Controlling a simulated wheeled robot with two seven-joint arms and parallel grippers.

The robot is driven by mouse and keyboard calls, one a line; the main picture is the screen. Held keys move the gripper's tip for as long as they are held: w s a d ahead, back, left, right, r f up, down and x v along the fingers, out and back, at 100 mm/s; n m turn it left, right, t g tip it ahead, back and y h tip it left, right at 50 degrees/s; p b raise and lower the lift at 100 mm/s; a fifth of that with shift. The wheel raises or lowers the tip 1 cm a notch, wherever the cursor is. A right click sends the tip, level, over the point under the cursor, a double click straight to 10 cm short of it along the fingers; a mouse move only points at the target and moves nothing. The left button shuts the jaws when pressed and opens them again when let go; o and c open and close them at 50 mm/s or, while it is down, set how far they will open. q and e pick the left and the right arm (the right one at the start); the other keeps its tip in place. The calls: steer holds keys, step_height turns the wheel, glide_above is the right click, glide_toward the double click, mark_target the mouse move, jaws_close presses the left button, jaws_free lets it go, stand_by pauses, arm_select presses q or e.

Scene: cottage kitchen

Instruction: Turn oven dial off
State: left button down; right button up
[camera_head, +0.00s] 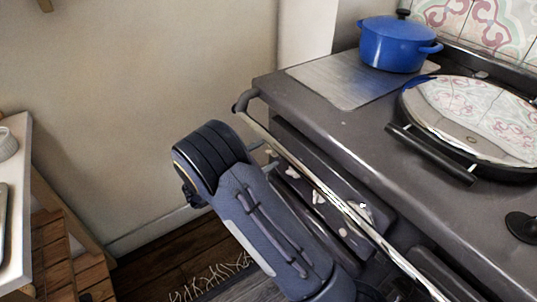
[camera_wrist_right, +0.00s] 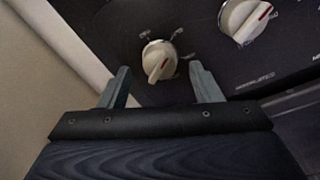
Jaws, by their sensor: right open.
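A second cream dial (camera_wrist_right: 245,18) with a red mark is up and to the right. My right gripper (camera_wrist_right: 161,80) is open, and the first dial shows between and just beyond its fingertips. I cannot tell whether they touch it. In the head view my right gripper (camera_head: 266,160) is by the left end of the dark oven front, partly hidden by the rail. My left gripper is not in view.
A metal rail (camera_head: 320,188) runs along the oven's front edge, close to my right arm. A blue pot (camera_head: 395,45) and a round shiny lid (camera_head: 473,115) are on the stove top. A wall is left of the oven; a counter (camera_head: 18,200) stands at far left.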

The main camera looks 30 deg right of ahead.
steer(key=shift+w+d, duration=0.15)
steer(key=shift+d, duration=0.8)
steer(key=c, duration=1)
steer(key=shift+r+n+p, duration=0.15)
steer(key=shift+n+p, duration=0.25)
steer(key=shift+p, duration=0.2)
steer(key=n+p, duration=0.5)
steer(key=p, duration=0.1)
steer(key=shift+r, duration=0.1)
steer(key=n+p, duration=0.2)
steer(key=n, duration=0.1)
steer(key=shift+y, duration=0.3)
steer(key=shift+f+n+g+p, duration=0.2)
steer(key=shift+n+g+p, duration=0.2)
steer(key=shift+n+p, duration=0.75)
steer(key=shift+a+n, duration=0.1)
steer(key=shift+n, duration=0.25)
steer(key=o, duration=1)
